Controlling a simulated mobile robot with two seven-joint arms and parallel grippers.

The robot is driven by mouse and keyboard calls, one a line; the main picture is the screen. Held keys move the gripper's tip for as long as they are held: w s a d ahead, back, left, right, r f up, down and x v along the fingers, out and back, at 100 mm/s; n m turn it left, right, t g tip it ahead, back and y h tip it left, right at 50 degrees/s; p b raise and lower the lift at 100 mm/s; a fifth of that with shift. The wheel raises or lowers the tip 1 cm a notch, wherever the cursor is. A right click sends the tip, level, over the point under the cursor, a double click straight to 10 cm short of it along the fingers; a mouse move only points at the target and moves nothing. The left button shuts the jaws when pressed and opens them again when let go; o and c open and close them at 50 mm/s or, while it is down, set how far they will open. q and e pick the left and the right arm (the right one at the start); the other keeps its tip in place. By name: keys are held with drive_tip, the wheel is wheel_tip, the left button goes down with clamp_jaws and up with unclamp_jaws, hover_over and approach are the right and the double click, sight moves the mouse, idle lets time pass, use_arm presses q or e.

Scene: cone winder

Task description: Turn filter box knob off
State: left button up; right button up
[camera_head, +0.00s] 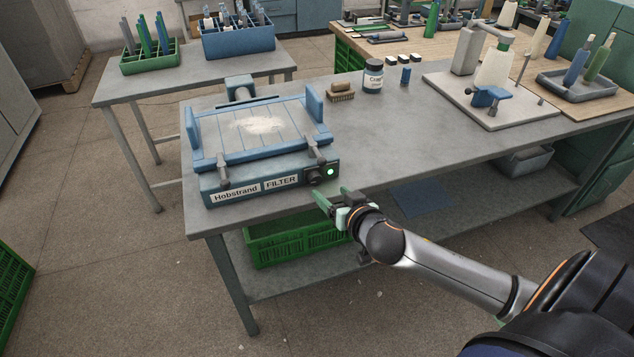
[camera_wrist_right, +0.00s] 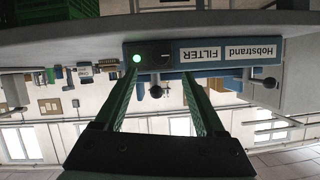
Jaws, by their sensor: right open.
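The blue filter box (camera_head: 250,183) sits on the near left corner of the grey bench, labelled "Hobstrand" and "FILTER". On the right end of its front is a dark panel with a black knob (camera_head: 313,176) and a green lamp (camera_head: 330,172), which is lit. The lit lamp also shows in the right wrist view (camera_wrist_right: 136,58), which sees the box upside down. My right gripper (camera_head: 331,196) is open and empty, just in front of and below the panel, apart from it. In the wrist view its green fingers (camera_wrist_right: 158,80) straddle the panel's direction. My left gripper is out of view.
Two grey clamps (camera_head: 314,150) stick up at the box's front edge. A brush (camera_head: 341,93), a dark jar (camera_head: 373,77) and a winder (camera_head: 490,75) stand farther back on the bench (camera_head: 420,140). A green crate (camera_head: 290,243) sits on the shelf below.

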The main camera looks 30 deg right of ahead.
sight(317, 181)
drive_tip(key=x, duration=0.8)
drive_tip(key=shift+w+f+b, duration=0.15)
drive_tip(key=shift+w+b, duration=0.2)
drive_tip(key=shift+b, duration=0.05)
drive_tip(key=shift+c, duration=0.2)
clamp_jaws()
